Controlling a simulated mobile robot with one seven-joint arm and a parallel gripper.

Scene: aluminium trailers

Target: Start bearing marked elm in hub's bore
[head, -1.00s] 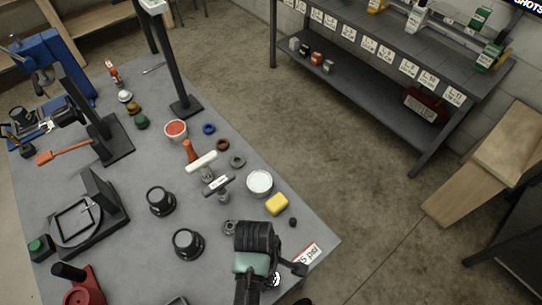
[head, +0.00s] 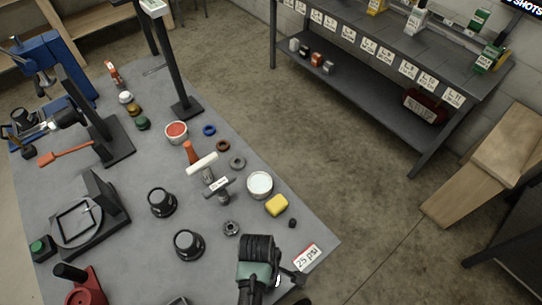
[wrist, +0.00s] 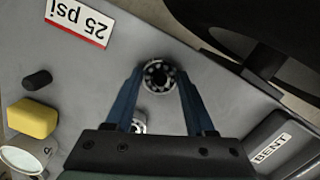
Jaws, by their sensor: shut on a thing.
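My gripper (wrist: 160,76) is shut on a ring-shaped ball bearing (wrist: 158,64), held between the two blue fingertips in the wrist view. No elm mark on it can be read. In the head view my gripper is at the bottom, over the table's front right edge, its fingers mostly hidden. A second bearing (head: 231,228) lies on the table; a similar one (wrist: 139,125) shows partly between the fingers in the wrist view. Two black, round, hub-like pieces (head: 161,202) (head: 188,245) stand upright left of my gripper. I cannot tell which is the hub.
A black post (head: 175,70) rises at the back.

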